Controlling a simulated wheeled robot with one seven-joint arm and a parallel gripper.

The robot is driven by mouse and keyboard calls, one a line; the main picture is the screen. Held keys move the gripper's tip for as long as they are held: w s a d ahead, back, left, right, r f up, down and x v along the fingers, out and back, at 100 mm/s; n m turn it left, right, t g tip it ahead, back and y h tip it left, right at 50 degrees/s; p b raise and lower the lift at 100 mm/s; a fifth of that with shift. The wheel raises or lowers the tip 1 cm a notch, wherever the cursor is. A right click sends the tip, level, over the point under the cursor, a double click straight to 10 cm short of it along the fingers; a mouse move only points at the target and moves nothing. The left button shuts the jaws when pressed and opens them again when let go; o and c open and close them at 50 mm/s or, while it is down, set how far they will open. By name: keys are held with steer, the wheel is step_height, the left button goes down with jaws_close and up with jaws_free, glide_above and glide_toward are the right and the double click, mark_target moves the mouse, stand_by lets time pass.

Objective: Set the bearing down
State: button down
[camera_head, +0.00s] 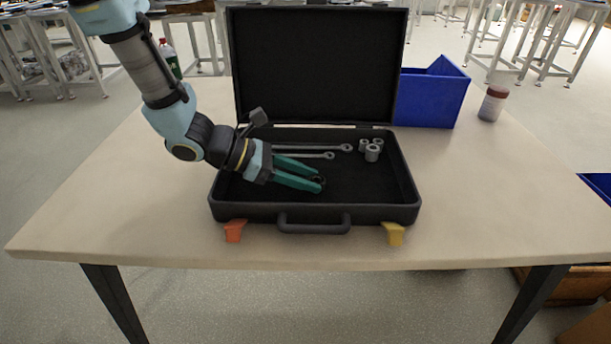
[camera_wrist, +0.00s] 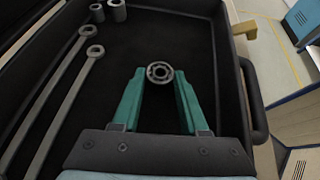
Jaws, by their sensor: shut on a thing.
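The bearing (camera_wrist: 160,73) is a small grey ring with balls showing around its open centre. My gripper (camera_wrist: 158,84) is shut on it, with the green fingertips on either side of it. In the head view my gripper (camera_head: 320,183) reaches from the left into the open black case (camera_head: 390,212), and the bearing (camera_head: 319,179) shows as a small dark ring at the fingertips.
Two wrenches (camera_head: 325,148) lie behind my gripper in the case. Several grey sockets (camera_head: 372,153) stand at the back right. The lid (camera_head: 315,65) stands open. A blue bin (camera_head: 430,98) and a jar (camera_head: 492,103) are at the right. The case's front right floor is clear.

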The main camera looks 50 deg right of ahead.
steer(key=shift+f, duration=0.15)
steer(key=shift+c, duration=2.2)
jaws_free()
steer(key=shift+r, duration=0.3)
steer(key=v, duration=1.2)
steer(key=shift+f+b, duration=0.1)
steer(key=shift+b, duration=0.25)
